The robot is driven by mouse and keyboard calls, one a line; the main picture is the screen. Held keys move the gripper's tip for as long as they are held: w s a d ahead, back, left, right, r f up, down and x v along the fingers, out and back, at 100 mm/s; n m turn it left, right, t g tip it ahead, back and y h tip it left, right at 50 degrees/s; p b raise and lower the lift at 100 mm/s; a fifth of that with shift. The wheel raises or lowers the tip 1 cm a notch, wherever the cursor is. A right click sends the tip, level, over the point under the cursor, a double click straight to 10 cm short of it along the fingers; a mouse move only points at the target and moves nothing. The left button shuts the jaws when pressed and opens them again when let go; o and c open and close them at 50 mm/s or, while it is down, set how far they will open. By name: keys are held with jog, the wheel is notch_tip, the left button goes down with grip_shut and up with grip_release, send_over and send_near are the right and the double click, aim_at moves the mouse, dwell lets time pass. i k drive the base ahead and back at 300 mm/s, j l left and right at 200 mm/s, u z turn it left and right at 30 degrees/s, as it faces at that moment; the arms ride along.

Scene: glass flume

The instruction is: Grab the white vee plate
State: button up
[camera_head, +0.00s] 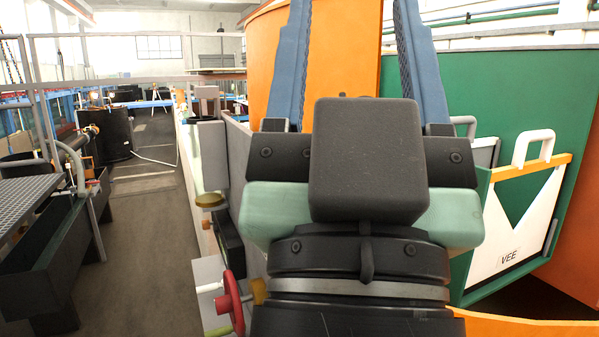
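The white vee plate (532,240) is at the right, lettered "VEE", with a V-shaped green area showing through its notch. It has an orange strip along its top and a white loop handle (533,147) above that. It stands upright and slightly tilted in the picture, against a green panel or holder. My gripper (352,15) fills the middle of the view, with its two blue fingers spread apart and pointing up. The fingertips run to the top edge of the frame. Nothing shows between the fingers except the orange wall behind. The gripper is left of the plate and apart from it.
A grey plate with a grey handle (464,126) stands just left of the vee plate, partly hidden by my gripper. A large green wall (520,95) and orange panels stand behind. A red handwheel (231,303) is at lower left. The aisle floor (150,225) at left is clear.

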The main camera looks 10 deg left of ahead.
aim_at(504, 250)
jog(key=i+l+u, duration=0.15)
jog(key=l, duration=0.45)
jog(key=l+u, duration=0.15)
jog(key=l, duration=0.4)
jog(key=i+l+u, duration=0.1)
jog(key=l, duration=0.25)
jog(key=i+l, duration=0.2)
jog(key=l, duration=0.2)
jog(key=i+l+u, duration=0.15)
jog(key=l, duration=0.2)
jog(key=i+l+u, duration=0.1)
jog(key=l, duration=0.3)
jog(key=i, duration=0.05)
